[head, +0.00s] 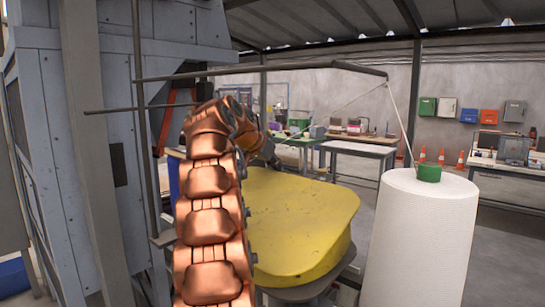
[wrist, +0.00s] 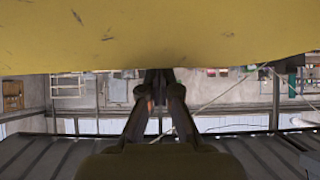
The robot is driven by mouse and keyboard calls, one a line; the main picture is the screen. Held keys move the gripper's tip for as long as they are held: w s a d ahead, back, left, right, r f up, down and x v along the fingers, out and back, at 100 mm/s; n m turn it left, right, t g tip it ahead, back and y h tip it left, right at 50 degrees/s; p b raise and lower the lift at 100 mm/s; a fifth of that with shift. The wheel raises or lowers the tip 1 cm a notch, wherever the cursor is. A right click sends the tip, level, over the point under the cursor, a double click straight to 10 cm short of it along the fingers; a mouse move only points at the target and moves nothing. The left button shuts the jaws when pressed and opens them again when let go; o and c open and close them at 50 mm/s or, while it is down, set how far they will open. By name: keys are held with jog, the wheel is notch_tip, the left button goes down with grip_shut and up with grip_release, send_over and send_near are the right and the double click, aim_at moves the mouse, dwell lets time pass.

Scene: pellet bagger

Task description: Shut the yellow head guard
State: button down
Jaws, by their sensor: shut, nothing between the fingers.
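The yellow head guard (head: 300,220) is a broad, rounded yellow cover with a scuffed flat top, to the right of my copper arm in the head view. Its left side is hidden behind my arm. In the wrist view the guard (wrist: 160,35) fills the top of the picture. My gripper (wrist: 158,76) is shut and empty, its fingertips at the guard's edge in that view. I cannot tell whether they touch it. In the head view my gripper (head: 274,161) is small and dark at the guard's far edge. The guard's hinge is not clearly visible.
A large white thread cone (head: 415,245) with a green top stands close right of the guard. A dark bar (head: 260,69) crosses above, with a thread running down to the cone. A grey machine frame (head: 95,150) stands left. Workbenches (head: 358,148) and orange cones are farther back.

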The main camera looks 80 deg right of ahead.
jog(key=shift+t+y, duration=0.3)
jog(key=shift+y, duration=0.5)
jog(key=shift+s+d+f+b, duration=0.25)
jog(key=shift+d+f, duration=0.2)
jog(key=shift+f, duration=0.95)
jog(key=shift+s+d+f+b, duration=0.25)
jog(key=shift+d+f, duration=0.2)
jog(key=shift+f, duration=0.95)
jog(key=shift+s+d+f+b, duration=0.15)
jog(key=shift+d+f+b, duration=0.25)
jog(key=shift+f, duration=1)
jog(key=shift+d+f, duration=0.1)
jog(key=shift+f, duration=0.1)
jog(key=shift+f, duration=0.35)
jog(key=a+r+p, duration=0.1)
jog(key=r+p, duration=0.1)
jog(key=r, duration=0.2)
jog(key=w+a+r+p, duration=0.1)
jog(key=r, duration=0.3)
jog(key=a+r+p, duration=0.2)
jog(key=r, duration=0.2)
jog(key=shift+w+r+p, duration=0.35)
jog(key=shift+w+r, duration=0.05)
jog(key=shift+w+a+r, duration=0.1)
jog(key=shift+a+r, duration=0.05)
jog(key=shift+r, duration=0.1)
